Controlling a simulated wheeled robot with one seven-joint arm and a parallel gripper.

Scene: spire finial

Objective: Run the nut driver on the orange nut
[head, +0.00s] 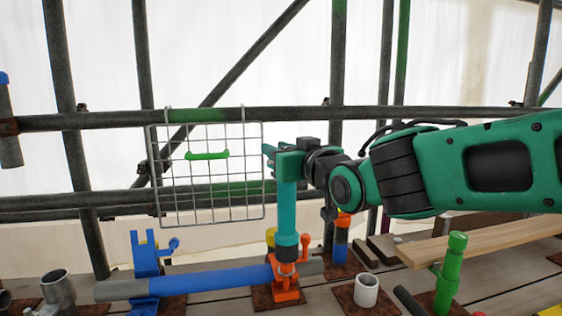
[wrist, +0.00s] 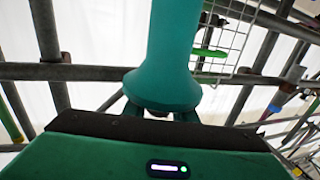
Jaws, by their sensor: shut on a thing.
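My gripper (head: 288,160) is shut on the teal nut driver (head: 287,205) near its upper end and holds it roughly upright. The driver's dark socket end (head: 286,253) points down at the orange clamp (head: 287,286) on the blue tube. The socket meets the orange part at its top; the orange nut itself is mostly hidden there, and I cannot tell how deeply it sits in the socket. In the wrist view the driver's teal body (wrist: 175,60) rises between the fingers, and the orange nut is out of sight.
A wire grid (head: 207,190) with a green handle (head: 207,155) hangs on the rail left of the driver. A blue clamp (head: 146,262) holds the tube (head: 205,279) farther left.

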